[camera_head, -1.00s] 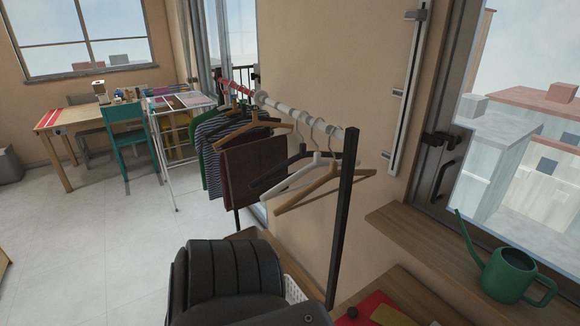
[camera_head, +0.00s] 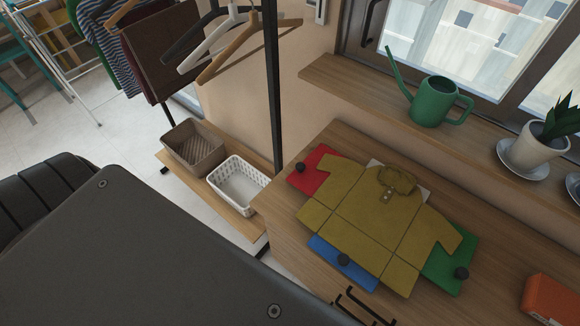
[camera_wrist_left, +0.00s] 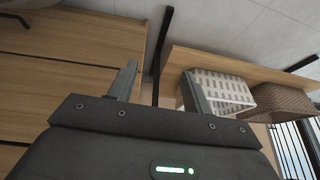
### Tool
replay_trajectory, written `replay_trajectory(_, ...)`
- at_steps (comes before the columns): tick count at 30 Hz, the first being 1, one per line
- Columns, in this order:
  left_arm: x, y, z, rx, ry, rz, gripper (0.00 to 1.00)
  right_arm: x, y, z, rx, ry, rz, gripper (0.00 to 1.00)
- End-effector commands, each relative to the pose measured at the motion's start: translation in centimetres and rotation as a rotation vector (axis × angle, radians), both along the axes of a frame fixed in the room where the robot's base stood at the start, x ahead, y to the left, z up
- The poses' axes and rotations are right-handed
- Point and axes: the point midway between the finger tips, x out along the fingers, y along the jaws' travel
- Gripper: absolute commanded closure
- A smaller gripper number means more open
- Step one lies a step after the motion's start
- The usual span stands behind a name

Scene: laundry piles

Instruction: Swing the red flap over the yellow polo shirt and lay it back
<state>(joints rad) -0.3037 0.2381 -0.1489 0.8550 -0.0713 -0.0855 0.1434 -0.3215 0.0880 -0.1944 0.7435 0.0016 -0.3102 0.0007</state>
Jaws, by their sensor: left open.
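The yellow polo shirt (camera_head: 375,216) lies spread flat, collar to the back, on a folding board on the wooden dresser top. The board's red flap (camera_head: 312,172) sticks out at the left with a black knob on it. A blue flap (camera_head: 330,256) shows at the front and a green flap (camera_head: 452,268) at the right, each with a black knob. My left gripper (camera_wrist_left: 160,82) shows in the left wrist view, open and empty, with the dresser front and baskets beyond it. It is away from the board. My right gripper is not in view.
A white basket (camera_head: 238,184) and a brown basket (camera_head: 192,148) stand on a low shelf left of the dresser. A black rack post (camera_head: 272,90) rises beside it. A green watering can (camera_head: 434,101) and potted plant (camera_head: 537,148) stand on the sill. An orange box (camera_head: 548,301) is at right.

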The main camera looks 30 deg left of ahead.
Motion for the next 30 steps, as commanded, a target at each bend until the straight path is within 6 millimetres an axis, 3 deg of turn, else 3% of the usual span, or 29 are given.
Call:
replay_trajectory(1,4.8,3.4,0.1,-0.003,-0.13,0.001,0.5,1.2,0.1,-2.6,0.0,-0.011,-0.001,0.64)
replay_trajectory(2,7.6,5.0,1.4,-0.016,-0.21,0.001,0.5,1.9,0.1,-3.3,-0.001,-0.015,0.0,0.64)
replay_trajectory(3,11.2,6.8,3.5,-0.04,-0.319,-0.011,0.5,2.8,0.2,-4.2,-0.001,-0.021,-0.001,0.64)
replay_trajectory(5,16.4,8.8,7.7,-0.089,-0.482,-0.049,0.5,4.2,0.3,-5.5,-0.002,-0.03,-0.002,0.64)
replay_trajectory(7,21.2,9.5,13.5,-0.165,-0.655,-0.129,0.5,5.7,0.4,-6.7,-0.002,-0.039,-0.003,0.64)
replay_trajectory(10,25.1,8.2,21.7,-0.29,-0.836,-0.28,0.5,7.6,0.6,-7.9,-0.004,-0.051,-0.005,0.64)
replay_trajectory(12,26.1,6.2,26.5,-0.378,-0.914,-0.397,0.5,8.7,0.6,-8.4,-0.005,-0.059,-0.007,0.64)
replay_trajectory(15,25.8,3.2,31.6,-0.486,-0.969,-0.548,0.5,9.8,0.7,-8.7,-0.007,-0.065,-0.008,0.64)
replay_trajectory(18,24.7,0.8,34.7,-0.565,-0.983,-0.66,0.5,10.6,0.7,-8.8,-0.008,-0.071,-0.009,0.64)
replay_trajectory(23,23.6,-1.0,37.0,-0.623,-0.983,-0.743,0.5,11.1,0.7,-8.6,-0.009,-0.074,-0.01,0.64)
replay_trajectory(30,23.9,-1.6,37.4,-0.63,-0.984,-0.749,0.5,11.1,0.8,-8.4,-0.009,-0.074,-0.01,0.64)
